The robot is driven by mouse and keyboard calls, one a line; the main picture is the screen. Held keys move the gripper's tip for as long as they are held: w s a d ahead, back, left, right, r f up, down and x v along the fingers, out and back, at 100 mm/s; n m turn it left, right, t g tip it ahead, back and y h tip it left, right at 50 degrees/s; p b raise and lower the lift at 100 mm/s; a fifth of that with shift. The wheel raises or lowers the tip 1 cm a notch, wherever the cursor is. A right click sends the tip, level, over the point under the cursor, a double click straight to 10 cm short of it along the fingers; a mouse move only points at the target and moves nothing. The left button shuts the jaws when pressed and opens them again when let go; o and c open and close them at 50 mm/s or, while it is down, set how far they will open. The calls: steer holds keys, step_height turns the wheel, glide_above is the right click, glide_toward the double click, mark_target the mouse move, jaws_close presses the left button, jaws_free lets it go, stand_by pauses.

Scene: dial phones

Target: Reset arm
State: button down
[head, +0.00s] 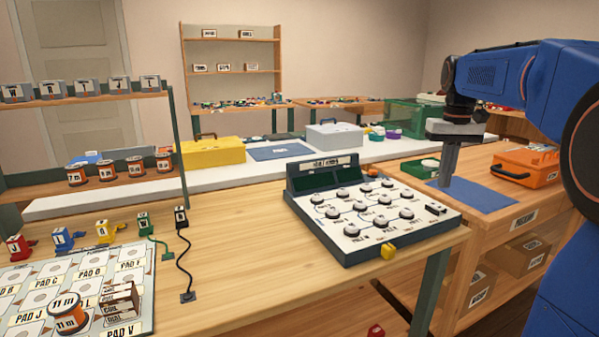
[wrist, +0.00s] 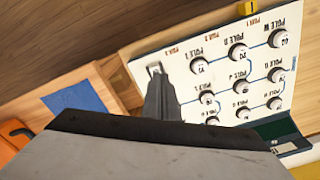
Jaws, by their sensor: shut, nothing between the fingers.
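My gripper (head: 447,180) is shut and empty. In the wrist view the shut fingers (wrist: 156,72) show at the near edge of the white panel (wrist: 225,75). The panel carries several round knobs labelled POLE and a dark display (head: 322,176) at its back. I cannot tell the exact height of the fingertips, but no contact shows. My blue arm reaches in from the right.
An orange case (head: 527,166) lies on the right bench. A pad board (head: 40,290) with a spool (head: 68,313) lies at the left, near several coloured plugs. A yellow case (head: 212,152) stands behind. The table left of the panel has free room around a black cable (head: 186,270).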

steer(key=s+a+f+n+t, duration=0.1)
steer(key=s+a+f, duration=0.2)
steer(key=s+a, duration=0.3)
steer(key=s+a+f+t, duration=0.1)
steer(key=s+a+f, duration=0.25)
steer(key=s, duration=0.55)
steer(key=s+a+f+n+t, duration=0.1)
steer(key=s+a+f, duration=0.4)
steer(key=s+f, duration=0.8)
steer(key=shift+s+f+t, duration=0.2)
steer(key=shift+s+t, duration=0.3)
steer(key=shift+t, duration=0.3)
steer(key=shift+a, duration=0.1)
steer(key=w+d+r+m+g, duration=0.1)
steer(key=w+d+r+m, duration=0.25)
steer(key=w+r, duration=0.55)
steer(key=w+d+r+m+g, duration=0.2)
steer(key=w+r+m, duration=0.2)
steer(key=w+r, duration=0.5)
steer(key=w+d+r+m+g, duration=0.1)
steer(key=w+d+r+m, duration=0.2)
steer(key=w, duration=0.4)
steer(key=w+d+r+m, duration=0.3)
steer(key=w+d+r, duration=0.3)
steer(key=w, duration=0.1)
steer(key=shift+d+r+g, duration=0.2)
steer(key=shift+r+g, duration=0.05)
steer(key=shift+g, duration=0.15)
